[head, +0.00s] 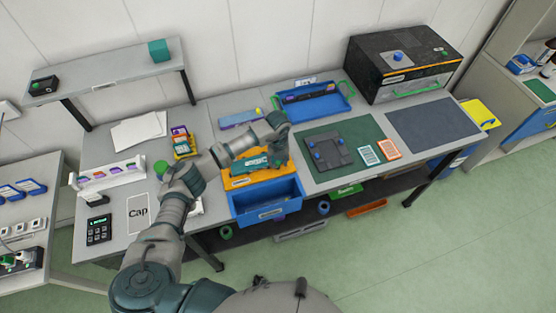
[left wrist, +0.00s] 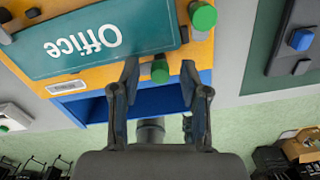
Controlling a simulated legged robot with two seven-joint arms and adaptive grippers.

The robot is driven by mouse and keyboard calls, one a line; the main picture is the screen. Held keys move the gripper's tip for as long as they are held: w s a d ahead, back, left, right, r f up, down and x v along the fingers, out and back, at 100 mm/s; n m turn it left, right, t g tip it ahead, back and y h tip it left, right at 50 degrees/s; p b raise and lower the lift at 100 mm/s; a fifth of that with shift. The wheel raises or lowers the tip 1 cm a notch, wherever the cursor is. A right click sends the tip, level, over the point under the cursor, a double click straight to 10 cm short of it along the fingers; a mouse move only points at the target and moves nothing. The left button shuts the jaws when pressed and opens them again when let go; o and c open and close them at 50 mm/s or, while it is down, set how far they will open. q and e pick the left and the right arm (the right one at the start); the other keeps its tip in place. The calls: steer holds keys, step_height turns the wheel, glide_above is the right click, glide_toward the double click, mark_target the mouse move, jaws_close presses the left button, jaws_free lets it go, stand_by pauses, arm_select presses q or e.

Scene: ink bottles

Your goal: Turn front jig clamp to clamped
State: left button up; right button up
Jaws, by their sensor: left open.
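The orange jig (left wrist: 196,48) carries a teal plate marked "Office" (left wrist: 95,42), upside down in the left wrist view. The jig (head: 235,182) also shows in the head view above a blue bin, with its plate partly behind my arm. Two green knobs stand at the jig's side: the front one (left wrist: 160,70) near the blue edge, and another (left wrist: 203,16) farther back. My left gripper (left wrist: 159,76) is open, its fingers on either side of the front knob; contact cannot be told. In the head view my left gripper (head: 279,153) is over the jig's right end. My right gripper is out of view.
The blue bin (head: 266,200) is below the jig at the bench front. Right of the jig lies a green mat (head: 318,172) with a dark grey fixture (head: 334,152) bearing blue knobs. A blue tray (head: 325,106) stands behind. The grey mat (head: 432,125) at right is clear.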

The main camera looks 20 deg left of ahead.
arm_select(q)
jaws_close()
